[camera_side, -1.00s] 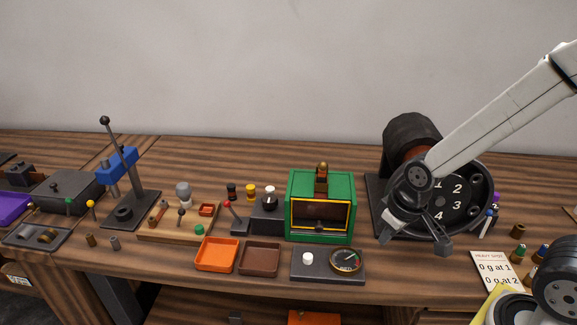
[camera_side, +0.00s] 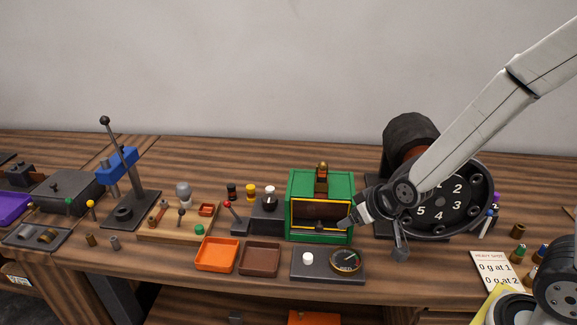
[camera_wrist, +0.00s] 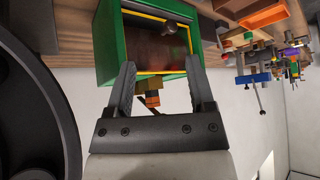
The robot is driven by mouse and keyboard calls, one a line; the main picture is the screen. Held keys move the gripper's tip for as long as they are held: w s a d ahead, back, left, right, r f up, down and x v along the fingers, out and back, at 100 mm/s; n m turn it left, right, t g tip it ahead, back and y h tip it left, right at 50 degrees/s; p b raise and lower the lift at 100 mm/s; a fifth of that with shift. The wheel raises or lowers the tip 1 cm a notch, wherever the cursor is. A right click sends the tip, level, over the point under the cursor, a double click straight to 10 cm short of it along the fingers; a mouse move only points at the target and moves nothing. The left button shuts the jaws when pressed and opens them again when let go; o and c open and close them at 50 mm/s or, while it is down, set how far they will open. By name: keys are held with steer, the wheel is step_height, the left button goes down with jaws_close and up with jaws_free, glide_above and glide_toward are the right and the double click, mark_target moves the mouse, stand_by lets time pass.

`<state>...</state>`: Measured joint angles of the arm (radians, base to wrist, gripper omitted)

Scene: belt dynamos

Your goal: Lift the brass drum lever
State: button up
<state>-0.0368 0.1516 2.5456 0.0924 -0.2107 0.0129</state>
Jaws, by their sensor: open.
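The brass drum lever (camera_side: 322,172) stands at the top of a green box (camera_side: 292,215) with a yellow-framed dark window. My gripper (camera_side: 372,237) is open and empty in the side view, in front of the numbered dark wheel and just right of the box's front. In the wrist view, my gripper (camera_wrist: 160,64) has its two fingers spread before the green box (camera_wrist: 107,50). An orange-brass piece, likely the lever (camera_wrist: 152,98), shows between the fingers farther back, partly hidden by the gripper body. I see no contact with it.
The large numbered wheel (camera_side: 460,190) stands close behind my gripper. A dark plate with a dial (camera_side: 346,260) lies in front of the box. Orange (camera_side: 216,255) and brown (camera_side: 260,258) trays sit to its left. The space above the box is clear.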

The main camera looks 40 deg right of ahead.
mark_target(325, 169)
steer(key=shift+w+d+r+m+t+h, duration=0.2)
steer(key=shift+w+r+m+t+h, duration=0.25)
steer(key=shift+w+r+t, duration=1)
steer(key=shift+w+d+r+m+t+h, duration=0.25)
steer(key=shift+w+r+t+h, duration=0.45)
steer(key=shift+t, duration=1.3)
steer(key=shift+w+d+r+m+t+h, duration=0.15)
steer(key=shift+w+r+m+t+h, duration=0.3)
steer(key=shift+w+r+t, duration=0.95)
steer(key=shift+s+f+t, duration=0.2)
steer(key=shift+f+t, duration=0.15)
steer(key=shift+f, duration=0.1)
steer(key=shift+w+d, duration=0.2)
steer(key=shift+w, duration=1.05)
steer(key=shift+w+d, duration=0.25)
steer(key=shift+w, duration=1.05)
steer(key=shift+w+d, duration=0.2)
steer(key=shift+w, duration=1.05)
jaws_close()
steer(key=shift+s+a+f, duration=0.1)
steer(key=shift+a+f, duration=0.05)
steer(key=shift+f, duration=0.05)
